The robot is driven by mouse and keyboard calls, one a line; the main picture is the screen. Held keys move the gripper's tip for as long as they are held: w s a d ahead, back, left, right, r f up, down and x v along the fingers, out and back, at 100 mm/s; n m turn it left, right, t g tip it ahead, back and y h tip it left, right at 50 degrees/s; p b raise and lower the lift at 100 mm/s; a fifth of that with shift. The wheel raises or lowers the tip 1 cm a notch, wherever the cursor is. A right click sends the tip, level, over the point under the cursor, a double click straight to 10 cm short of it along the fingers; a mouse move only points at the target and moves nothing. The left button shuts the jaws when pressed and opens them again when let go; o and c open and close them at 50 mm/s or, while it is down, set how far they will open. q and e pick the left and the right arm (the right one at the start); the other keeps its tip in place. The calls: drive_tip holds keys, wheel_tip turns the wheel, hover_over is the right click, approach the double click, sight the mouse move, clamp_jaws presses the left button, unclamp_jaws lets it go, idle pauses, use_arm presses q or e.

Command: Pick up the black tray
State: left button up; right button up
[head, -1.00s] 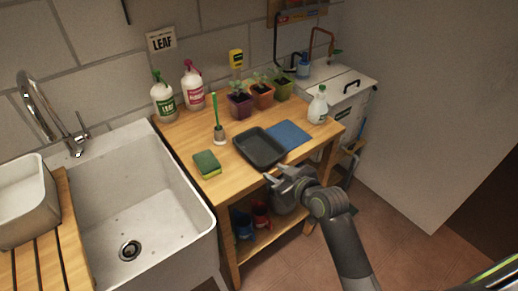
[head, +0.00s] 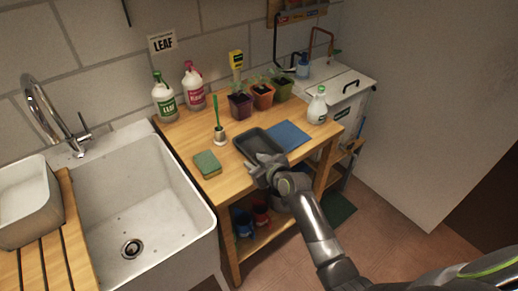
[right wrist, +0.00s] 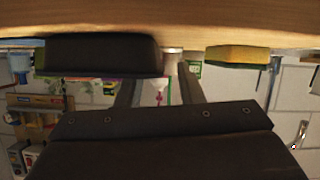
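The black tray (head: 259,142) lies flat on the wooden bench, near its front edge. In the right wrist view, which is upside down, the tray (right wrist: 98,54) shows as a dark block at upper left. My right gripper (head: 260,170) is at the tray's near side in the head view and covers part of its near rim. In the right wrist view its two fingers (right wrist: 157,78) stand apart with nothing held between them; the tray's end overlaps the left finger. I cannot tell whether they touch. My left gripper is not in view.
A green and yellow sponge (head: 207,163) lies left of the tray and a blue mat (head: 289,135) to its right. A brush in a holder (head: 219,135) and several potted seedlings stand behind. The sink (head: 140,200) is at left.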

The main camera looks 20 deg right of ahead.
drive_tip(key=shift+x, duration=1.25)
drive_tip(key=shift+c, duration=0.4)
clamp_jaws()
